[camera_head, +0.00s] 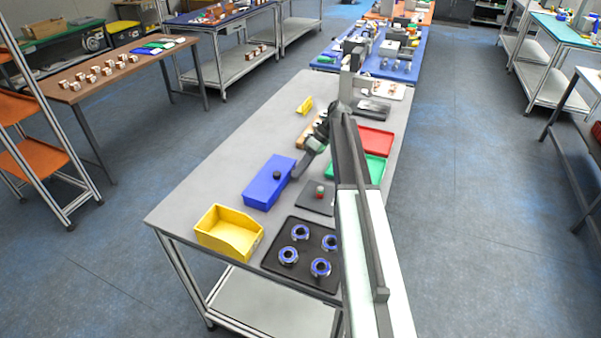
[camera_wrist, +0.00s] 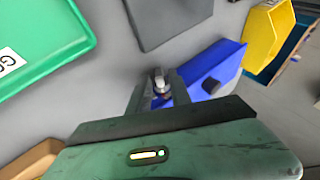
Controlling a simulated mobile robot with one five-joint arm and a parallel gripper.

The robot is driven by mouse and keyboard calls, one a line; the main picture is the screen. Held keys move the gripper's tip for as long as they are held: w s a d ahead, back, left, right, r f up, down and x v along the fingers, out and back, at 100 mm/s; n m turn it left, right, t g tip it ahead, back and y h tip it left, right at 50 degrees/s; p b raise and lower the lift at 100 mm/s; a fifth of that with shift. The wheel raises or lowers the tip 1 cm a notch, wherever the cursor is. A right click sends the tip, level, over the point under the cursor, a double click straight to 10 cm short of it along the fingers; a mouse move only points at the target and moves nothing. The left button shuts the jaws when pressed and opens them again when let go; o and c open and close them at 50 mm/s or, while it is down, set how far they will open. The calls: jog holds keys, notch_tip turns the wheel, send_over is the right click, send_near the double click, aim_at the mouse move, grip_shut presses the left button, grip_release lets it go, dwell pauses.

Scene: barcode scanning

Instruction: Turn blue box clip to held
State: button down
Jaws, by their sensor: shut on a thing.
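The blue box (camera_head: 267,186) lies on the grey table, with a round dark knob (camera_head: 277,174) on its top. In the wrist view the blue box (camera_wrist: 225,62) is beyond my fingers, with the knob (camera_wrist: 211,86) to their right. My gripper (camera_head: 298,172) is at the right end of the box in the head view. In the wrist view my gripper (camera_wrist: 160,88) is shut on a small light metallic clip (camera_wrist: 159,78) at the box's near edge. The fingers hide most of the clip.
A yellow bin (camera_head: 229,232) and a black tray (camera_head: 270,262) with several blue-ringed parts are at the table's near end. A dark flat pad (camera_head: 315,197), a green tray (camera_head: 371,170) and a red tray (camera_head: 375,140) lie right of the box. Bare table lies left of it.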

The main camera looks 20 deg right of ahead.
jog(key=shift+d, duration=0.1)
dwell(0.3)
jog(key=c, duration=1.5)
grip_release()
jog(key=shift+d+r+p, duration=0.2)
jog(key=shift+r+p, duration=0.25)
jog(key=shift+p, duration=0.05)
jog(key=p+v, duration=0.5)
jog(key=v, duration=0.2)
jog(key=shift+d, duration=0.15)
